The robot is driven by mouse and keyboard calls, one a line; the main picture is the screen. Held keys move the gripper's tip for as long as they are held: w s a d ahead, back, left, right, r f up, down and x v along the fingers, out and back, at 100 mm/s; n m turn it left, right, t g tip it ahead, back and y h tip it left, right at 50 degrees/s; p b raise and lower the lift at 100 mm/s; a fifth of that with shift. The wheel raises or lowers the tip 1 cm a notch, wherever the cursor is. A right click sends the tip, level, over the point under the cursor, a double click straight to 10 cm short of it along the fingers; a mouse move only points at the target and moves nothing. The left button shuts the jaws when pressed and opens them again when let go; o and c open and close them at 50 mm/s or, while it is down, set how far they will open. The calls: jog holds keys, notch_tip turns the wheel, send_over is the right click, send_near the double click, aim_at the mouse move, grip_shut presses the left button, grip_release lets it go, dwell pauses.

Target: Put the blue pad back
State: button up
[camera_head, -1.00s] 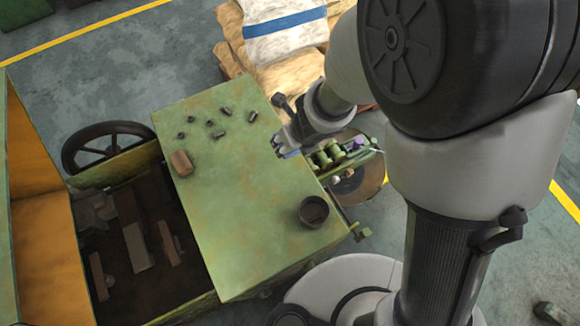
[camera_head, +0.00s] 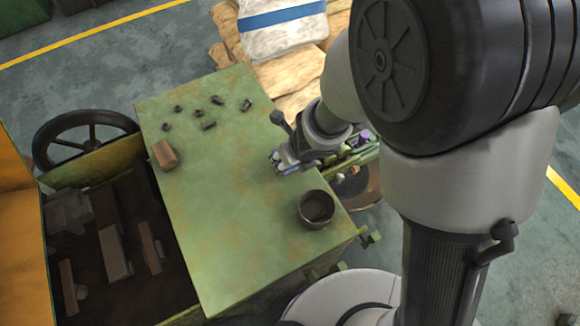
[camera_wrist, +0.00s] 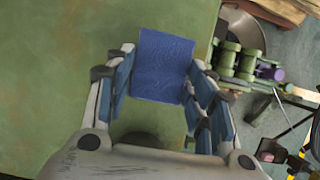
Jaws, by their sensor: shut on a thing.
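The blue pad (camera_wrist: 162,66) is a flat, square-looking blue piece between the two fingers of my gripper (camera_wrist: 160,80) in the wrist view. My gripper is shut on it, with the pad's far end reaching past the fingertips. In the head view my gripper (camera_head: 286,160) is over the right part of the green machine top (camera_head: 220,200). The pad cannot be made out clearly there. I cannot tell whether the pad touches the top or hangs above it.
A dark round cup (camera_head: 316,209) stands near the front right of the top. A reddish-brown block (camera_head: 165,155) and several small dark parts (camera_head: 208,125) lie toward the back left. Sacks (camera_head: 285,45) lie behind. Green fittings (camera_wrist: 238,62) stick out at the right edge.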

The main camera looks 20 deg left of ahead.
notch_tip(320, 180, down, 4)
jog(key=b, duration=0.3)
jog(key=shift+f+b, duration=0.1)
jog(key=shift+b, duration=0.2)
jog(key=o, duration=0.6)
jog(key=shift+f, duration=0.1)
jog(key=shift+c, duration=0.2)
jog(key=o, duration=0.5)
jog(key=shift+c, duration=0.2)
jog(key=shift+r, duration=0.2)
